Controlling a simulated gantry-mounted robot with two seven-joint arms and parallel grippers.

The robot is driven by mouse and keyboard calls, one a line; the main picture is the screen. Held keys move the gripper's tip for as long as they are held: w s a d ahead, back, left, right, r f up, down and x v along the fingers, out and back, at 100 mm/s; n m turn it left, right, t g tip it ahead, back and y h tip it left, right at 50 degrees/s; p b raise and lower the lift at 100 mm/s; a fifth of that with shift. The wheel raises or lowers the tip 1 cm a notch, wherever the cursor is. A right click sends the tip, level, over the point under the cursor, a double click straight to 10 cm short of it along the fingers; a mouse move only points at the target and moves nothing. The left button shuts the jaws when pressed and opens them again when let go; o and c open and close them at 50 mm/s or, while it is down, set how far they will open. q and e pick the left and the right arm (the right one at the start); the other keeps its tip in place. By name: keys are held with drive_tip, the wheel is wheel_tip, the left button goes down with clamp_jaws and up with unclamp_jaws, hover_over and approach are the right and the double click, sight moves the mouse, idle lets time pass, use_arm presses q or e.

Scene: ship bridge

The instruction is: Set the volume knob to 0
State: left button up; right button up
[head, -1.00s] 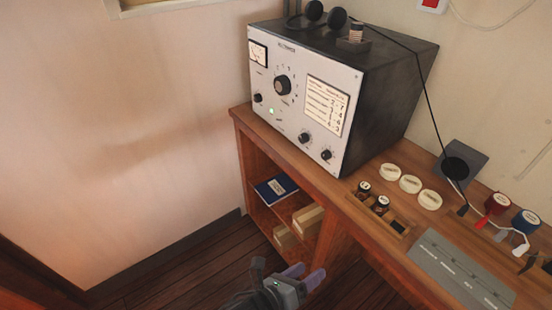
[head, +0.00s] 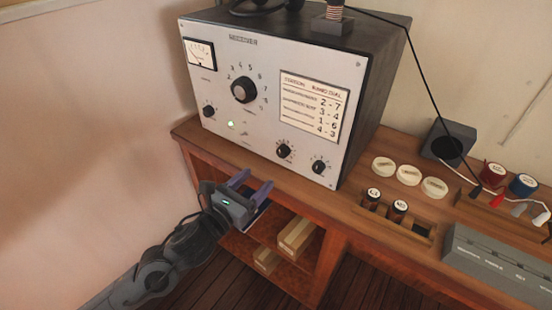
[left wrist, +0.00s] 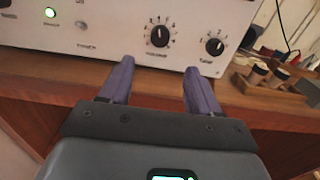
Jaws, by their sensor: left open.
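The receiver (head: 262,48) is a grey-fronted box on the wooden desk. The volume knob (head: 284,150) seems to be the small black one at the lower middle of its front; its blurred label and white pointer show in the left wrist view (left wrist: 159,37). The pointer looks roughly upward; the scale numbers are too small to read surely. My left gripper (head: 256,182) is open and empty, below and in front of the panel, apart from the knob. In the left wrist view its fingers (left wrist: 160,66) point at the panel, with the knob beyond the gap. My right gripper is not in view.
Another small knob (head: 319,166) sits close right of the volume knob, and a big dial (head: 244,89) is above left. Small bottles (head: 397,211) and white discs (head: 409,173) stand on the right.

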sight(281, 155)
use_arm(q)
drive_tip(key=p+x, duration=0.2)
drive_tip(key=x, duration=0.7)
drive_tip(key=shift+r+p, duration=0.2)
drive_tip(key=shift+p, duration=0.15)
drive_tip(key=shift+x, duration=0.8)
drive_tip(key=shift+f, duration=0.1)
drive_tip(key=c, duration=1)
